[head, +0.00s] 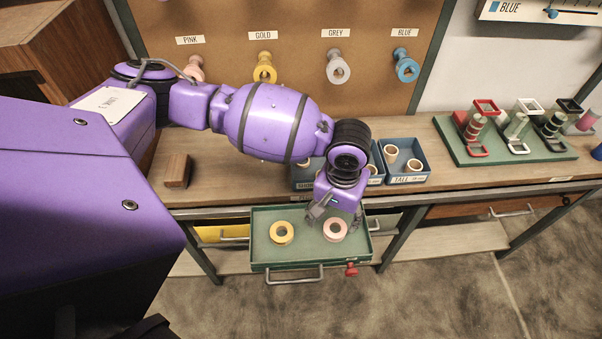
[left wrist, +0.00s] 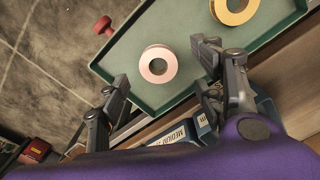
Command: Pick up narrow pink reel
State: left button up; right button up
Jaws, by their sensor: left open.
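The pink reel (head: 335,230) lies flat in the open green drawer, on its right side. A gold reel (head: 282,233) lies to its left in the same drawer. My left gripper (head: 336,218) hangs over the drawer, pointing down, open and empty, with its fingers around the pink reel's far edge in the head view. In the left wrist view the pink reel (left wrist: 158,64) shows whole, beyond and between the two spread finger tips (left wrist: 160,62). The gold reel (left wrist: 234,8) is cut by the top edge there. My right gripper is not in view.
The green drawer (head: 262,251) has raised walls and a red knob (head: 351,270) at its front right. Blue boxes (head: 405,160) with reels stand on the bench above. Coloured pegs line the back board. A green rack (head: 500,150) stands right.

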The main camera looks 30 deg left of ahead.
aim_at(336, 232)
pick_arm(q)
jog(key=shift+w+d+f, duration=0.15)
jog(key=shift+f, duration=0.45)
jog(key=shift+w+d+f, duration=0.1)
jog(key=shift+w+f, duration=0.05)
jog(key=shift+f, duration=0.45)
jog(key=f, duration=0.3)
jog(key=shift+w+d+f, duration=0.1)
jog(key=shift+w+d, duration=0.1)
jog(key=shift+w, duration=0.1)
jog(key=shift+f, duration=0.1)
jog(key=shift+c, duration=1.1)
jog(key=c, duration=0.8)
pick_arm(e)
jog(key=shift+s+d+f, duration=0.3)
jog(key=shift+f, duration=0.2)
